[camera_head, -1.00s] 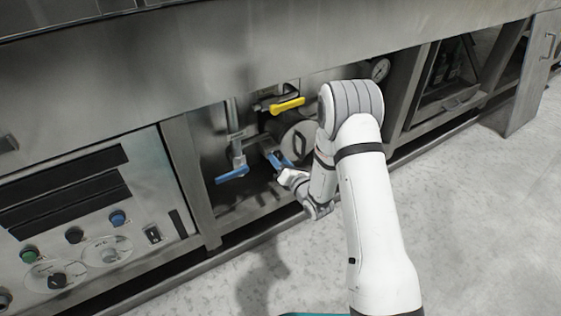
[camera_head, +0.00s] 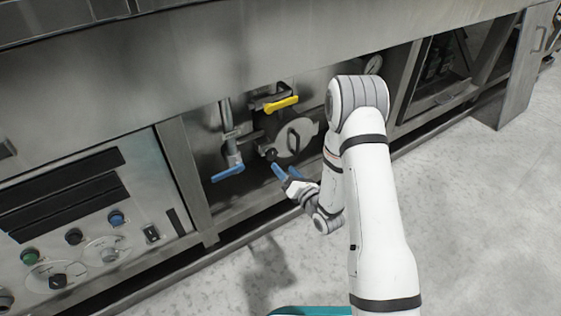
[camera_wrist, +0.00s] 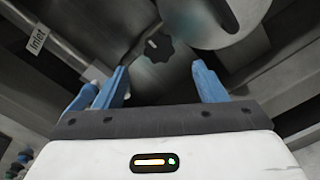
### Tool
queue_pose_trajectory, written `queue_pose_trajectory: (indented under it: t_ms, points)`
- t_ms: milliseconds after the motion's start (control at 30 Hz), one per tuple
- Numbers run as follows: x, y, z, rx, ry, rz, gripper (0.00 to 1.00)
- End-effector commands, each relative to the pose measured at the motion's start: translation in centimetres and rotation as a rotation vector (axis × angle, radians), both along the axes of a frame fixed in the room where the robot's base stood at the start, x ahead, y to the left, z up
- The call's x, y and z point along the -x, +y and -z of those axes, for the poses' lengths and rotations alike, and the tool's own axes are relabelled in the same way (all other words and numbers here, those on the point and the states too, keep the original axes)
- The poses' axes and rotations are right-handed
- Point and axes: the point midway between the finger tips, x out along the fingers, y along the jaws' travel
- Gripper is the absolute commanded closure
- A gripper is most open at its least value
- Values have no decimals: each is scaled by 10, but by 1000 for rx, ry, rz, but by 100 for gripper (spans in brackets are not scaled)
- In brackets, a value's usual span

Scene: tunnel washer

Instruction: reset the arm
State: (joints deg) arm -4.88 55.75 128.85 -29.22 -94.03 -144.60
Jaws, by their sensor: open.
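My gripper (camera_head: 286,173) has blue fingers and is in front of the opening in the washer's lower side. In the wrist view my gripper (camera_wrist: 162,88) is open, with its two blue fingers apart and nothing between them. A black knob (camera_wrist: 157,46) shows beyond and between the fingers, apart from them. The same black knob (camera_head: 271,155) sits just past the fingertips in the head view. My white arm reaches in from the lower right.
The opening holds a blue-handled valve (camera_head: 228,173), a yellow handle (camera_head: 281,104) and a round cover (camera_head: 297,138). A control panel (camera_head: 85,225) stands at left. A metal post (camera_head: 187,180) borders the opening. The pale floor (camera_head: 480,220) at right is clear.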

Motion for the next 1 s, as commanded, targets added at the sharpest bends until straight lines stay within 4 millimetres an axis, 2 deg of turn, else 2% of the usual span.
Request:
queue_pose_trajectory:
  t_ms: [133,567,667,767,867,1000]
  points:
    - [7,-4,0,-1,1,0,36]
    - [7,-4,0,-1,0,-1,36]
    - [5,-5,-9,-6,15,3,36]
    - [-3,-9,-38,-29,83,22,36]
    - [-13,-18,-84,-84,221,74,36]
    - [-21,-40,-159,-211,461,212,36]
